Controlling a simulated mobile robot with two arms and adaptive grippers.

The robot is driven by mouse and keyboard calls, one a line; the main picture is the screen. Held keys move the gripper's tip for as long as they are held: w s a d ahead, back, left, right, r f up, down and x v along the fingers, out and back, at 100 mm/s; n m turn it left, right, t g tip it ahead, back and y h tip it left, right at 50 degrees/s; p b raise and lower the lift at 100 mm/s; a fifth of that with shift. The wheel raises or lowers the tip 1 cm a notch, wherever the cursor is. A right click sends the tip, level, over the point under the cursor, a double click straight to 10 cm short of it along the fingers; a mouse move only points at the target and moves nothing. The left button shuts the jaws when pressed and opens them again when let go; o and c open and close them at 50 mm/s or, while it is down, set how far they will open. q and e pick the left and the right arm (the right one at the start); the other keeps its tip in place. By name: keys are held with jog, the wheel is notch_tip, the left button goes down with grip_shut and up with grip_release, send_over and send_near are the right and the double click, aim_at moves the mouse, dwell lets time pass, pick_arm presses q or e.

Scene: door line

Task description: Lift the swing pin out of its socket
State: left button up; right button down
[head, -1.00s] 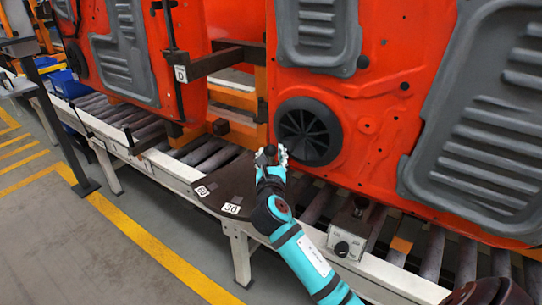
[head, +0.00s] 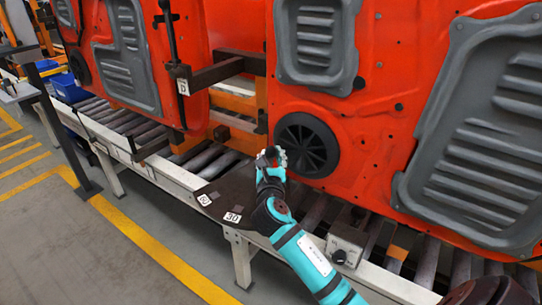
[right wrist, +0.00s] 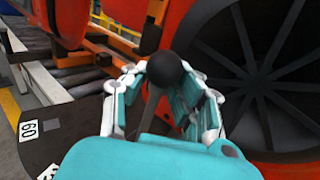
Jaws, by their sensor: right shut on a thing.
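The swing pin shows in the right wrist view as a round black knob (right wrist: 165,68) on a greyish shaft, between the teal and white fingers of my right gripper (right wrist: 163,86). My right gripper is shut on it. In the head view the right gripper (head: 271,159) is above the dark swing plate (head: 232,188), in front of the door's round black speaker grille; the pin is mostly hidden by the fingers there. The plate bears "60" and "30" labels. The socket and the pin's lower end are hidden, so I cannot tell how deep the pin sits. My left gripper is not in view.
An orange door (head: 372,120) with grey panels stands close behind and right of the right gripper. A roller conveyor (head: 123,125) with a white rail runs beneath. A grey control box (head: 347,244) sits right of my forearm. Open floor lies at left.

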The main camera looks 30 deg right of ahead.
jog(key=shift+r, duration=0.65)
jog(key=shift+f, duration=0.1)
jog(key=c, duration=1.5)
grip_release()
jog(key=o, duration=0.6)
jog(key=shift+s+a, duration=0.1)
jog(key=shift+s, duration=0.05)
jog(key=v, duration=1.2)
